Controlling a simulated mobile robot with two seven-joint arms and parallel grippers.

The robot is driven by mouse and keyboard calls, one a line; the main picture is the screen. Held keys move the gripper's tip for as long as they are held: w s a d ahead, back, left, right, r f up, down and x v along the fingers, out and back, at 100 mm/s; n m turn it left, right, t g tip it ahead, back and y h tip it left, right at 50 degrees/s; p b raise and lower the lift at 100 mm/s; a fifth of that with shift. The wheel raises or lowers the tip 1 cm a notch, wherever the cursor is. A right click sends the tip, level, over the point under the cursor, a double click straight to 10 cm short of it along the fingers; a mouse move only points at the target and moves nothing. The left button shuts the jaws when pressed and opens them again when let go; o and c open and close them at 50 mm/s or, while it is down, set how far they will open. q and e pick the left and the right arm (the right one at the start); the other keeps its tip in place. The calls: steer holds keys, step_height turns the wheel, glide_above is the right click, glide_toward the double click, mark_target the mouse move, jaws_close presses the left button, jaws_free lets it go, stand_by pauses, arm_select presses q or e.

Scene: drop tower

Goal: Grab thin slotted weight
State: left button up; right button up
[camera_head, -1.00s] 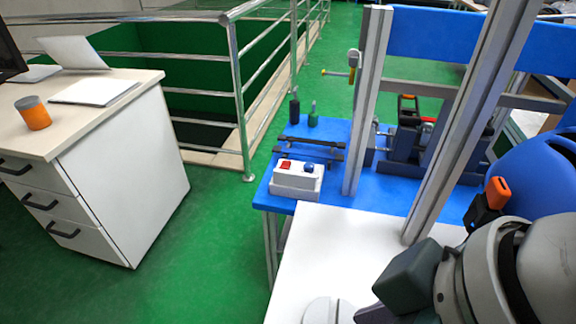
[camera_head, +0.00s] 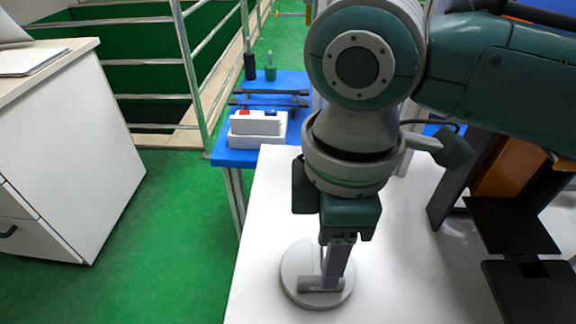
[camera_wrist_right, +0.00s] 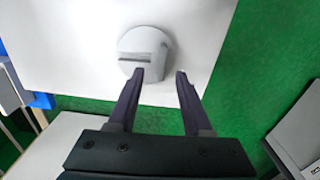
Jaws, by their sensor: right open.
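A light grey slotted weight (camera_head: 290,268), a flat round disc, lies on the white table top near its left edge. In the right wrist view the weight (camera_wrist_right: 146,42) shows ahead of the fingertips, with its slot as a dark line across it. My right gripper (camera_head: 322,286) points down over the weight and hides part of it. My left gripper is not in view.
The white table top (camera_head: 262,220) is mostly clear around the weight. A blue table (camera_head: 228,155) behind it holds a white control box (camera_head: 257,124) and dark bars. Dark plates (camera_head: 512,226) stand at the right. A white drawer cabinet (camera_head: 75,150) stands left across the green floor.

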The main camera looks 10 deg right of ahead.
mark_target(304, 287)
step_height(304, 287, down, 6)
steer(key=shift+s+a+r+b, duration=0.15)
steer(key=shift+r+b, duration=0.1)
steer(key=shift+b, duration=0.7)
jaws_close()
steer(key=shift+r, duration=0.15)
stand_by(0.5)
